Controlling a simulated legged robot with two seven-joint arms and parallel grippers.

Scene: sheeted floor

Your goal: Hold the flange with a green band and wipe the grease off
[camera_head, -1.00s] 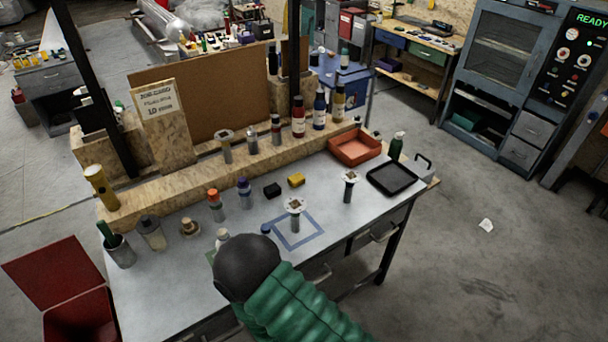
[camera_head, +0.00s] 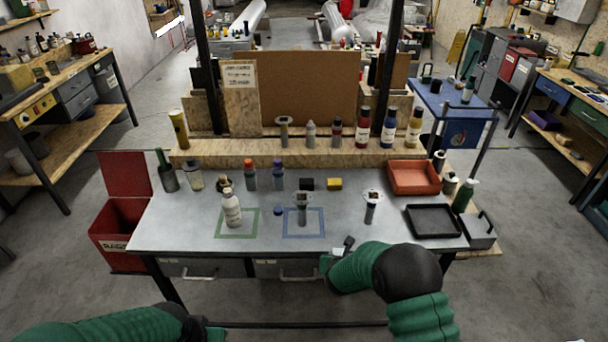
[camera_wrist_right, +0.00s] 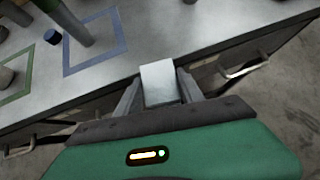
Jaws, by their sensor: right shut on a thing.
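Three flanges with round heads on stems stand upright. One is in the blue square (camera_head: 302,205), one is to its right on the bench (camera_head: 371,207), and one is on the wooden ledge (camera_head: 283,132). My right gripper (camera_head: 345,246) is at the bench's front edge, below and right of the blue square. In the right wrist view it is shut on a small pale block-like thing (camera_wrist_right: 159,82), apart from the flanges.
A white bottle (camera_head: 232,210) stands in a green square, with a small dark blue cap (camera_head: 278,211) nearby. Several bottles line the ledge. An orange tray (camera_head: 413,192) and a black tray (camera_head: 433,234) lie right. A red rag bin (camera_head: 117,247) stands left. The front middle is clear.

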